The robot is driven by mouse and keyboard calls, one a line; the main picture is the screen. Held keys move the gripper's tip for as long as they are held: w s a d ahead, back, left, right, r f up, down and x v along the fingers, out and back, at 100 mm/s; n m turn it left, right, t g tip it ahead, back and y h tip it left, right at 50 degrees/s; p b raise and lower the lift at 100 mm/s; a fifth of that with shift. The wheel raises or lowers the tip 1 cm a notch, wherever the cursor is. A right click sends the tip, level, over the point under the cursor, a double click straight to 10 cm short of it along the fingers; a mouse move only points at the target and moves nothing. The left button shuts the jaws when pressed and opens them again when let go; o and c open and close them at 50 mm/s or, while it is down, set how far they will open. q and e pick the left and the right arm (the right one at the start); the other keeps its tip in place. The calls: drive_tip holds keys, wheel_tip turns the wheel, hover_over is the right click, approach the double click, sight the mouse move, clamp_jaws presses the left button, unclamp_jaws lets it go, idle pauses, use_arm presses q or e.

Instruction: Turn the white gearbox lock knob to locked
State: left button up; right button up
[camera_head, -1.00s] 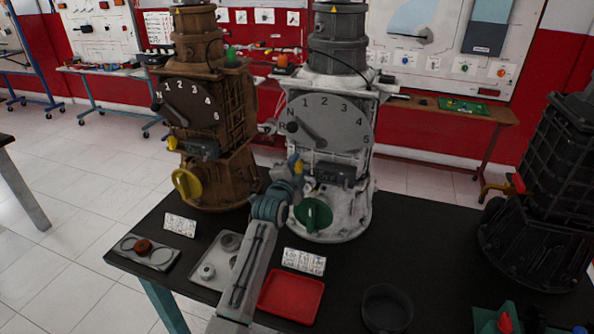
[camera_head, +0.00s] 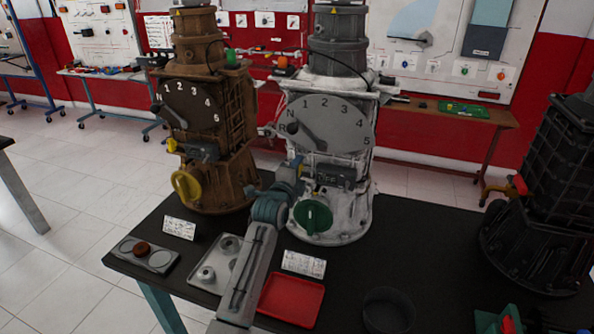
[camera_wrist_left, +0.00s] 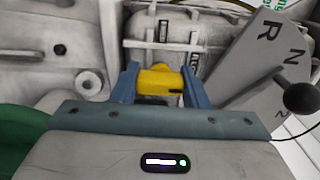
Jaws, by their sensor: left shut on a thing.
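The white gearbox (camera_head: 345,215) stands upright on the dark table, with a grey gear dial (camera_head: 345,118) and a green knob (camera_head: 313,217). A small yellow lock knob (camera_wrist_left: 155,80) sits on its front, seen in the left wrist view between the two blue fingers. My left gripper (camera_wrist_left: 158,85) is shut on this knob. In the head view my left gripper (camera_head: 295,168) is at the left front of the white gearbox, below the dial, and largely hides the yellow knob. My right gripper is not in view.
A brown gearbox (camera_head: 215,165) with a yellow knob (camera_head: 186,185) stands to the left. A red tray (camera_head: 292,300), a dark round bowl (camera_head: 388,310) and a white label card (camera_head: 304,263) are in front. A black gearbox (camera_head: 545,215) stands at the right.

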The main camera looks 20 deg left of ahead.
use_arm(q)
drive_tip(key=o, duration=1)
drive_tip(key=s+b, duration=0.2)
drive_tip(key=s, duration=0.8)
drive_tip(key=shift+s+a+b, duration=0.15)
drive_tip(key=shift+s+b, duration=0.15)
drive_tip(key=shift+s, duration=0.1)
